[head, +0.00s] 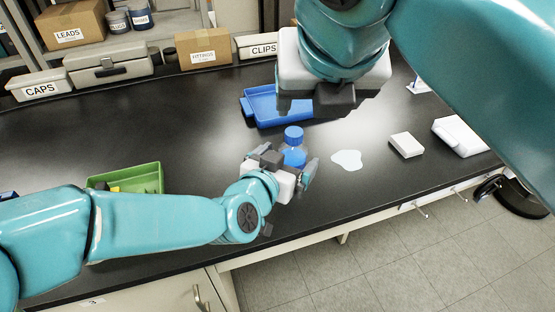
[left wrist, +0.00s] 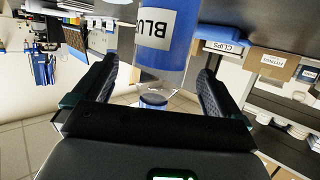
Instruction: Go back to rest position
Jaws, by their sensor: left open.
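My left gripper (head: 290,167) is open beside a bottle with a blue cap (head: 293,133) on the black bench. In the left wrist view the bottle (left wrist: 165,50) is upside down in the picture. It has a blue body and a white label reading "BLU", and it shows between my two spread fingers (left wrist: 152,92). I cannot tell whether a finger touches it. My right gripper (head: 335,98) hangs over the back of the bench in front of the blue tray (head: 262,112). Its fingers are too hidden to tell their state.
A green tray (head: 142,176) with small items stands at the left. A pale puddle-shaped patch (head: 347,160) and a white block (head: 406,145) lie right of the bottle. Labelled boxes, such as CAPS (head: 40,88), line the back. The bench front edge is close to my left arm.

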